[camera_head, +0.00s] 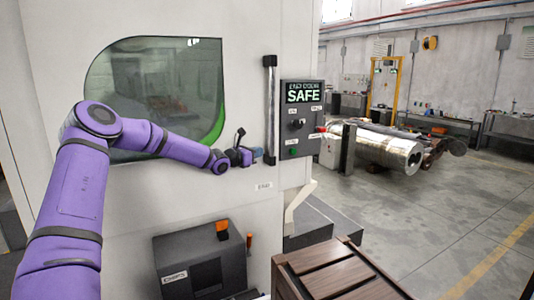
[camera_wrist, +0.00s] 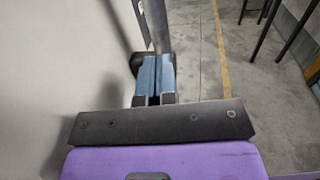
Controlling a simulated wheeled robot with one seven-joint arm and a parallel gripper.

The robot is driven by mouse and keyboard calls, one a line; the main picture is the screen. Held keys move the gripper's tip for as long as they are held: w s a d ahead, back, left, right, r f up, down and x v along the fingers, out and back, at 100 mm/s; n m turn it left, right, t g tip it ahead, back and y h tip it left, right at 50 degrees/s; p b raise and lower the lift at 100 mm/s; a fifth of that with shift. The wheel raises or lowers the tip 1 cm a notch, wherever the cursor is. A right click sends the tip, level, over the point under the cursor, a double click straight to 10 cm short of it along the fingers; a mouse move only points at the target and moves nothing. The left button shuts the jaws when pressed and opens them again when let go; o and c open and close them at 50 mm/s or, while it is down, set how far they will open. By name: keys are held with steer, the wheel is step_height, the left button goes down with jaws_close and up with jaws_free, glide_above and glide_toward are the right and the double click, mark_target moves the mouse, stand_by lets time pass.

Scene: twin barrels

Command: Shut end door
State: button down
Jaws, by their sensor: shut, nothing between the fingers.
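The pale machine front carries a door panel (camera_head: 245,80) with a dark rounded window (camera_head: 165,85). I cannot tell how far the door is open.
A control box (camera_head: 303,118) reading SAFE is right of the handle. A dark grey unit (camera_head: 200,262) and a brown wooden crate (camera_head: 335,270) stand low in front. A shiny metal cylinder (camera_head: 385,150) lies farther right. The floor at the right (camera_head: 440,220) is clear.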

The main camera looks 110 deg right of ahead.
steer(key=v, duration=1)
steer(key=shift+w, duration=0.1)
